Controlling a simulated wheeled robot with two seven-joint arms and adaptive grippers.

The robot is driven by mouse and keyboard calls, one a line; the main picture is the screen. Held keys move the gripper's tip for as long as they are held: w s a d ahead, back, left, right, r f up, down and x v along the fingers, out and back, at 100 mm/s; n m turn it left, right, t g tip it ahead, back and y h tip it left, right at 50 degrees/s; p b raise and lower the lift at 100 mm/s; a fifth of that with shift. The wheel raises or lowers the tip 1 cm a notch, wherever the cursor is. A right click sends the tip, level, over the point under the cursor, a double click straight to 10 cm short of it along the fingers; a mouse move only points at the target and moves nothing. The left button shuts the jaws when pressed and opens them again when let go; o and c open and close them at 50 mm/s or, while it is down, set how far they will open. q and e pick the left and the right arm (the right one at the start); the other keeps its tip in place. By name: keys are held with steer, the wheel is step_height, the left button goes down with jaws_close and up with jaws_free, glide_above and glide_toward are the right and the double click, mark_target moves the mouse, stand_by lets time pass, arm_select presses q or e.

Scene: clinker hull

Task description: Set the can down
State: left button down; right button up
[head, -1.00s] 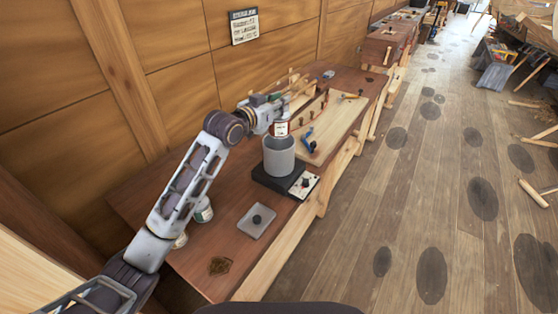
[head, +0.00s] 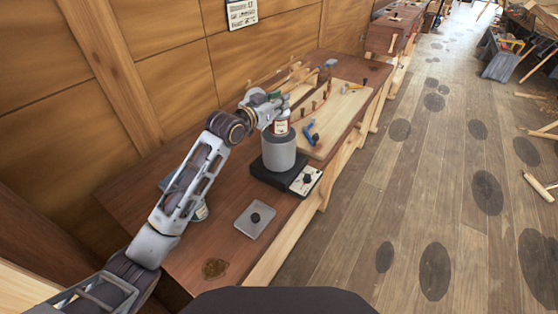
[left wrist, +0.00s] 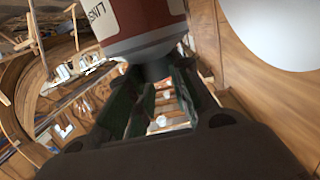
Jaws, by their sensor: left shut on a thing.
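The can (head: 281,127) has a white label and red-brown bands. My left gripper (head: 277,106) is shut on it, over the grey pot (head: 279,155) on the workbench (head: 179,248). The can's lower end overlaps the pot's rim in the head view; I cannot tell whether it touches. In the left wrist view the can (left wrist: 142,22) fills the top middle, with part of its lettering showing, at the fingers of the gripper (left wrist: 158,85). My right gripper is not in view.
The pot stands on a black hotplate (head: 262,176) with a dial panel (head: 305,181). A grey plate with a dark knob (head: 255,218) lies nearer. Behind is a pale board (head: 345,105) with a blue clamp (head: 312,134). A pale-lidded tin (head: 201,212) is partly behind my arm.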

mark_target(279, 116)
arm_select(q)
steer(key=shift+w+f, duration=0.1)
steer(key=shift+f, duration=0.15)
steer(key=shift+f, duration=2.4)
steer(key=shift+f, duration=0.1)
